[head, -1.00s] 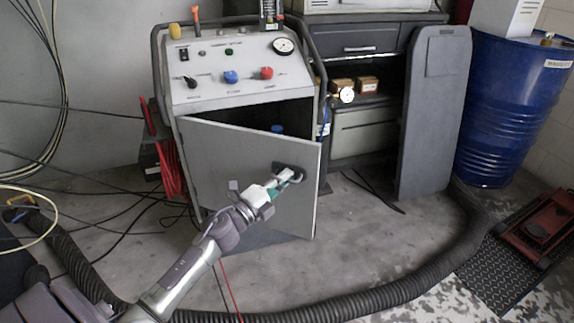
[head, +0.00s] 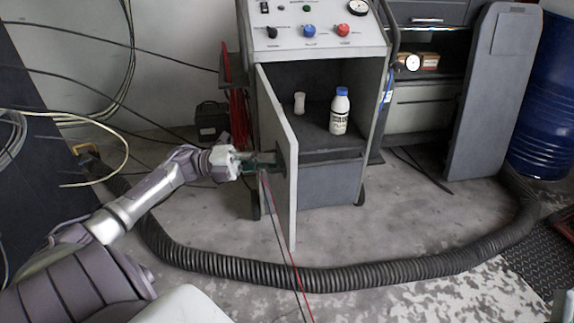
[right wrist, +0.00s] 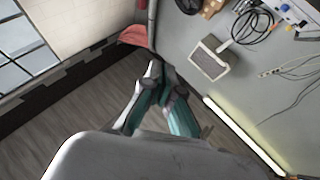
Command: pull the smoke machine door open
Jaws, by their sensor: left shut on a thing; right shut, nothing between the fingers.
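The smoke machine (head: 312,36) is a grey cabinet with knobs and a gauge on top. Its grey door (head: 291,205) stands wide open, hinged on the left and seen nearly edge-on. My left gripper (head: 268,162) is at the door's outer face, shut on the dark door handle, which it largely hides. My right gripper (right wrist: 160,80) shows only in the right wrist view, shut and empty.
A black corrugated hose (head: 330,277) curves across the floor in front of the machine. Cables hang at the left. A grey panel (head: 492,100) and a blue drum (head: 548,100) stand at the right. A red cord (head: 288,255) runs below the door.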

